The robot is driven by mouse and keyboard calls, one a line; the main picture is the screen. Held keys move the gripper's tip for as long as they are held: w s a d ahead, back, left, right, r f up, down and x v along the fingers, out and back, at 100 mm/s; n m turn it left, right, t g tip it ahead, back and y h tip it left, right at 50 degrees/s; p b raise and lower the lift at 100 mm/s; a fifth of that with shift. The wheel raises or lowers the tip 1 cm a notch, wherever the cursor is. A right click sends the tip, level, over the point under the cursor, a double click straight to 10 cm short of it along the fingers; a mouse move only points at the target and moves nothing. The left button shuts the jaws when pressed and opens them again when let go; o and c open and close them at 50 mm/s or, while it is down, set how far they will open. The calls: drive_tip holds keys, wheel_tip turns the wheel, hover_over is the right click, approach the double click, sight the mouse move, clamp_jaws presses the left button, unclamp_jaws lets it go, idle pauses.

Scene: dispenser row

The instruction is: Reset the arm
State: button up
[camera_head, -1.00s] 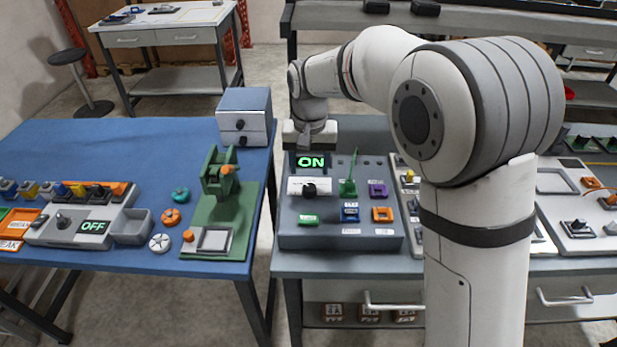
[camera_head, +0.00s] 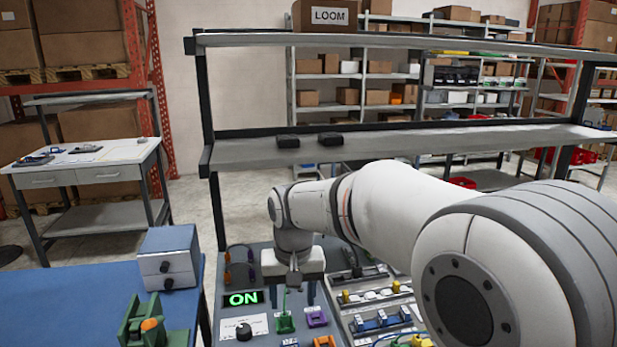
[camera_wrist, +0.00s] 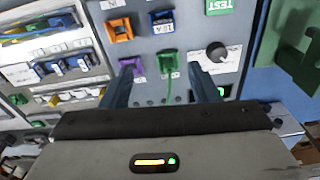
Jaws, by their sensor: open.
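My gripper (camera_head: 294,280) is at the end of my arm, above the grey control panel (camera_head: 268,279) on the bench, pointing down. In the wrist view its two dark fingers (camera_wrist: 162,87) are apart, with a green connector and its green cable (camera_wrist: 168,68) showing between them. I cannot tell from this whether the fingers touch anything. The green connector (camera_head: 285,322) also shows below the gripper in the head view. A purple block (camera_wrist: 132,68) sits beside one finger. The panel display (camera_head: 243,298) reads ON in green.
A grey-blue box (camera_head: 168,258) and a green fixture (camera_head: 146,325) stand on the blue table (camera_head: 60,300) at the left. A shelf (camera_head: 400,145) spans the bench behind my arm. Blue switches (camera_head: 380,320) and cables lie right of the panel.

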drive_tip(key=s+d+f+m+t, duration=0.1)
drive_tip(key=s+d+m+t, duration=0.1)
drive_tip(key=s+d, duration=1.5)
drive_tip(key=shift+s+d+f, duration=0.15)
drive_tip(key=shift+s+d, duration=0.05)
drive_tip(key=shift+d, duration=0.8)
drive_tip(key=shift+c, duration=0.4)
